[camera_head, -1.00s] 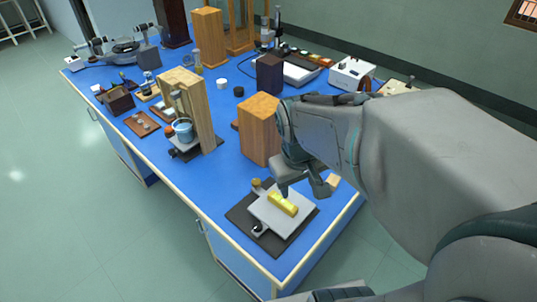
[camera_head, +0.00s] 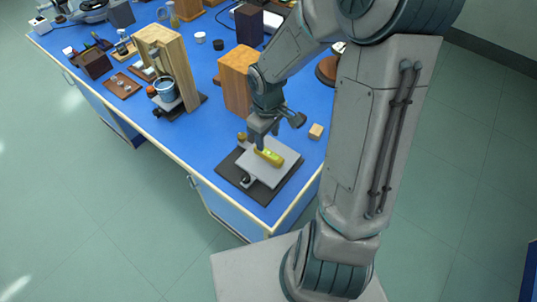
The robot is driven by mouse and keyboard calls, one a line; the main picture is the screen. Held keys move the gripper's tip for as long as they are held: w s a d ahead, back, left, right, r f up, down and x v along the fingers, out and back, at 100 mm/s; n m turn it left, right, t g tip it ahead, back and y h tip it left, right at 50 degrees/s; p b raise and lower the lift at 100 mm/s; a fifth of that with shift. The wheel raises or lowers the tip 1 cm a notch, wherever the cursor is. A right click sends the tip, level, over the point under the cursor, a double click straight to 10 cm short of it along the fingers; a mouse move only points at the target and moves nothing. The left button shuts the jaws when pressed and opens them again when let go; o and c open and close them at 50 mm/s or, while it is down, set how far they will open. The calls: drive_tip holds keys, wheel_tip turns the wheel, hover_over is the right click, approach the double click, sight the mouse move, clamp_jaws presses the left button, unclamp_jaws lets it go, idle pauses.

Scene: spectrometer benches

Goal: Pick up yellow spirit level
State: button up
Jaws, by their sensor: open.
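The yellow spirit level (camera_head: 271,157) lies on the pale top plate of a small platform (camera_head: 253,167) with a dark base, near the bench's front right corner. My gripper (camera_head: 277,134) is open and points down just above and behind the level. One finger overlaps the level's left end in the picture. I cannot tell whether it touches the level. The rest of the level is uncovered.
A tall wooden block (camera_head: 235,82) stands close behind my gripper. A small wooden cube (camera_head: 316,131) lies to its right. Blue bench top (camera_head: 192,139) is clear between the frame and the platform.

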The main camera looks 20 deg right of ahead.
sight(269, 153)
drive_tip(key=f, duration=0.8)
drive_tip(key=shift+w+d, duration=0.1)
drive_tip(key=shift+d, duration=0.1)
clamp_jaws()
